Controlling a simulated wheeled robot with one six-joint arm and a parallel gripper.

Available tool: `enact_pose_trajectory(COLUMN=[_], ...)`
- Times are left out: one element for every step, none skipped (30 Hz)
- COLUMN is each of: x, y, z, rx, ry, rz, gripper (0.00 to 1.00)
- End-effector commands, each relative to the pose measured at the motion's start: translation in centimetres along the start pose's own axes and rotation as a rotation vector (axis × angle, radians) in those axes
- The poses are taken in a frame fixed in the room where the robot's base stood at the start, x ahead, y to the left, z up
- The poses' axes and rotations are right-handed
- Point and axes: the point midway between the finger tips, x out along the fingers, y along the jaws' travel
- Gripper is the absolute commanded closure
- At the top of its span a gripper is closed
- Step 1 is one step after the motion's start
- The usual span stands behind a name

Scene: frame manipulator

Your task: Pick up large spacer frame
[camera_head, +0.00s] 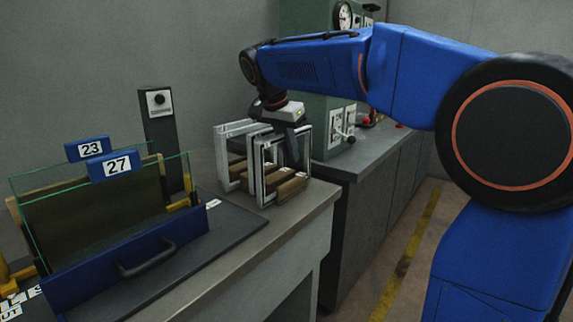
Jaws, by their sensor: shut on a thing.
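Several upright rectangular spacer frames stand in a rack at the far end of the bench, in the head view. My gripper (291,147) points down over the front group and is shut on the top edge of a large spacer frame (258,172). That frame stands upright, with its lower part at the wooden rack blocks (284,188). A paler frame (220,158) stands behind it to the left. The fingers hide part of the held frame's top, and I cannot tell whether its bottom is clear of the rack.
A blue holder (125,268) with glass panes and tags 23 and 27 stands on a dark mat at left. A dark post (158,140) stands behind it. A green machine (318,100) is close behind my gripper. Bare bench (292,222) lies before the rack.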

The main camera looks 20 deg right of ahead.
Motion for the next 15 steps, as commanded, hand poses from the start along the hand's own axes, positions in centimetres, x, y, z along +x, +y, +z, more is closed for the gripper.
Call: enact_pose_trajectory(x=[0.0, 0.0, 0.0, -0.1, -0.1, -0.3, -0.5, -0.8, -1.2, -1.6, -2.0, -2.7, -3.2, -3.7, -4.5], y=[0.0, 0.0, 0.0, 0.0, 0.0, 0.0, 0.0, 0.0, 0.0, -0.1, -0.1, -0.1, -0.1, -0.1, -0.1], z=[0.0, 0.0, 0.0, 0.0, -0.1, -0.1, -0.2, -0.3, -0.5, -0.7, -0.9, -1.1, -1.4, -1.6, -1.9], rx=[0.000, 0.000, 0.000, 0.000, 0.000, 0.001, 0.001, 0.001, 0.001, 0.002, 0.002, 0.001, 0.001, 0.001, 0.001], ry=[0.000, 0.000, 0.000, 0.000, 0.000, 0.001, 0.001, 0.001, 0.001, 0.001, 0.001, 0.001, 0.001, 0.001, 0.001], rz=[0.000, 0.000, 0.000, 0.000, -0.001, -0.001, -0.002, -0.002, -0.001, -0.002, -0.003, -0.002, -0.002, -0.003, -0.002], gripper=[1.00, 1.00, 1.00, 1.00, 1.00, 1.00, 1.00, 1.00, 1.00, 1.00, 1.00, 1.00, 1.00, 1.00, 1.00])
